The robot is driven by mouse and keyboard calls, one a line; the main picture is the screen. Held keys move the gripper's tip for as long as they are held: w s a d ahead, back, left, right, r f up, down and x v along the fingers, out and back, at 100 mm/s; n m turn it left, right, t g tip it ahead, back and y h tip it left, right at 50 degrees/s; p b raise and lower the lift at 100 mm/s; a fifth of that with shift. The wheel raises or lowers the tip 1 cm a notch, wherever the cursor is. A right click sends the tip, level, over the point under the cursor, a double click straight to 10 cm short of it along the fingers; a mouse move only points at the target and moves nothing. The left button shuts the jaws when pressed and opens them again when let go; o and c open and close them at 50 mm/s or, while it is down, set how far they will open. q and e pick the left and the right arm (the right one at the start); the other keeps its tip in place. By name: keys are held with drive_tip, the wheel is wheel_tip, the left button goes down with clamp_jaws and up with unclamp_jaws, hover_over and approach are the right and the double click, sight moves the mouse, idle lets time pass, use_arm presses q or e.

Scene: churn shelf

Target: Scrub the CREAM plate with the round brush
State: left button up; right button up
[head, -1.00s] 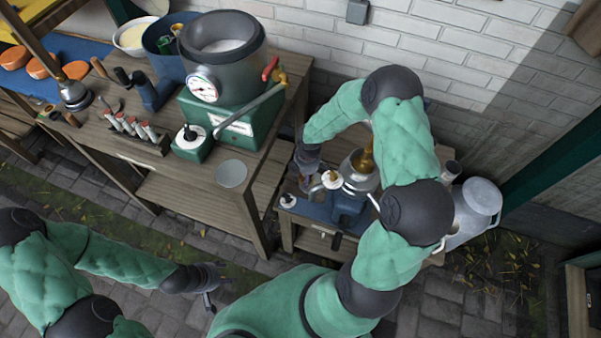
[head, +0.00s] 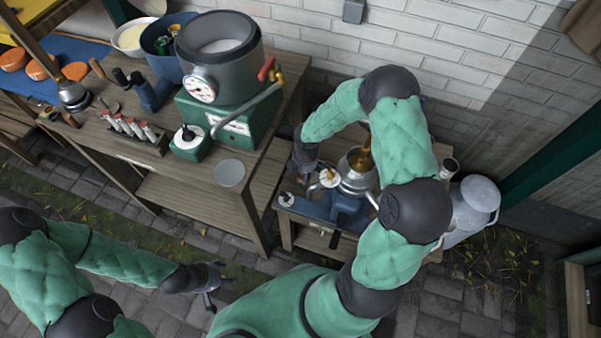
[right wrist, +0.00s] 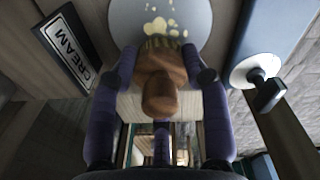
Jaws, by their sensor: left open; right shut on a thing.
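The cream plate (right wrist: 183,18) is a pale grey disc with cream-yellow spots, at the top of the right wrist view. A white label reading CREAM (right wrist: 66,45) is beside it on the left. The round brush (right wrist: 160,75) has a brown wooden body and yellowish bristles. My right gripper (right wrist: 163,82) is shut around the brush. The bristles overlap the plate's near edge; I cannot tell whether they touch it. In the head view my right gripper (head: 304,160) is over the small side table, hiding the brush. My left gripper (head: 210,287) is open and empty, low at the left.
The side table also carries a blue-based machine (head: 350,200) with a metal bowl, close to my right arm. A grey disc (head: 230,173) is at the large bench's front edge. A green-based vat (head: 215,80) stands on that bench. A milk churn (head: 472,207) stands at right.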

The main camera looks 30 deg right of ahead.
use_arm(q)
drive_tip(key=shift+r, duration=0.1)
use_arm(e)
drive_tip(key=shift+s+d+r+g, duration=0.15)
drive_tip(key=shift+s+d+g, duration=0.25)
drive_tip(key=shift+s+d, duration=0.45)
drive_tip(key=shift+w+a+r, duration=0.15)
drive_tip(key=shift+w+a, duration=0.4)
drive_tip(key=shift+w, duration=0.3)
drive_tip(key=shift+s+a+r, duration=0.1)
drive_tip(key=shift+a+r, duration=0.1)
drive_tip(key=shift+a+f, duration=0.15)
drive_tip(key=r, duration=0.1)
drive_tip(key=p, duration=0.1)
drive_tip(key=r+p, duration=0.1)
drive_tip(key=shift+w+a+r, duration=0.15)
drive_tip(key=shift+w+r, duration=0.1)
drive_tip(key=shift+r, duration=0.05)
use_arm(q)
drive_tip(key=shift+s+d+r+p, duration=0.15)
drive_tip(key=shift+r+p, duration=0.55)
drive_tip(key=shift+r, duration=0.6)
drive_tip(key=shift+w+d+r+p, duration=0.15)
drive_tip(key=shift+r+p, duration=0.5)
drive_tip(key=shift+r, duration=0.6)
use_arm(e)
drive_tip(key=shift+r, duration=1.65)
